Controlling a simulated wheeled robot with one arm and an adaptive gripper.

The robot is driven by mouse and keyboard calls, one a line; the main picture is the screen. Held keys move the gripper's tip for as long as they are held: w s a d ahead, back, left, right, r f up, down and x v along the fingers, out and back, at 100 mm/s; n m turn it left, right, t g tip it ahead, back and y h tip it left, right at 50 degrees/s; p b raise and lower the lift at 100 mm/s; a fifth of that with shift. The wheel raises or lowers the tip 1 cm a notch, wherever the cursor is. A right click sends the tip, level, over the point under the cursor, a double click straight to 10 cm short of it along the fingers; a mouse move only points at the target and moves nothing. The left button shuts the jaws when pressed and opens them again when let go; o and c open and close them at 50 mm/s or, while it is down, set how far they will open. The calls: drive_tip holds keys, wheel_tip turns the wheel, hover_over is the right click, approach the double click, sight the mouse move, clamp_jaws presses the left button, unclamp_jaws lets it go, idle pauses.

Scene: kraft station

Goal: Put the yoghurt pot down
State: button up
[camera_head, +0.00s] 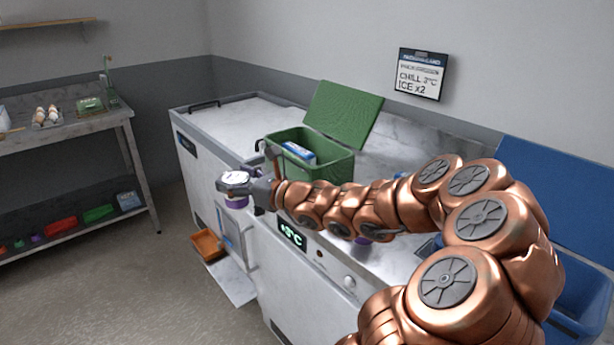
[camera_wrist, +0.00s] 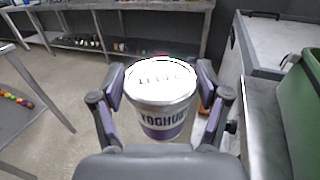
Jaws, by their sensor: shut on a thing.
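The yoghurt pot (camera_wrist: 160,98) is white and purple with a silvery lid. It is upright between the two fingers of my gripper (camera_wrist: 163,105) in the wrist view. In the head view the yoghurt pot (camera_head: 236,187) is at the left end of my copper arm. My gripper (camera_head: 250,192) is shut on it and holds it in the air, in front of the counter's front edge. Floor shows beneath and beyond the pot in the wrist view. The pot's far side is hidden.
A green crate (camera_head: 325,166) with its lid open stands on the counter, with a blue and white item inside. A closed white chest (camera_head: 235,118) is behind left. A blue crate (camera_head: 582,300) is at right. An orange tray (camera_head: 207,245) sits low, below the pot. A metal shelf table (camera_head: 75,128) stands far left.

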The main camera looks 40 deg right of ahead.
sight(335, 162)
drive_tip(key=s+d+r+m+h+p, duration=0.2)
drive_tip(key=d+m+h+p, duration=0.1)
drive_tip(key=d, duration=0.7)
drive_tip(key=s+d+r+m+h+p, duration=0.2)
drive_tip(key=d+h+p, duration=0.3)
drive_tip(key=d, duration=0.5)
drive_tip(key=shift+s+d+r+m+h, duration=0.2)
drive_tip(key=shift+s+m+h, duration=0.4)
drive_tip(key=shift+m+h, duration=0.4)
drive_tip(key=w+d+p, duration=0.1)
drive_tip(key=d, duration=0.1)
drive_tip(key=w+d+f+p, duration=0.1)
drive_tip(key=w+d, duration=0.1)
drive_tip(key=d, duration=0.1)
drive_tip(key=w+d+p, duration=0.1)
drive_tip(key=w+d, duration=0.1)
drive_tip(key=shift+w+d+f, duration=0.1)
drive_tip(key=shift+d+f, duration=0.15)
drive_tip(key=shift+d, duration=0.1)
drive_tip(key=c, duration=0.4)
drive_tip(key=shift+w+d+p, duration=0.5)
drive_tip(key=shift+d+p, duration=0.05)
drive_tip(key=shift+p, duration=0.05)
wheel_tip(335, 162, down, 3)
drive_tip(key=shift+f+p, duration=0.2)
drive_tip(key=shift+p, duration=0.55)
drive_tip(key=shift+f+b, duration=0.5)
drive_tip(key=shift+f, duration=0.1)
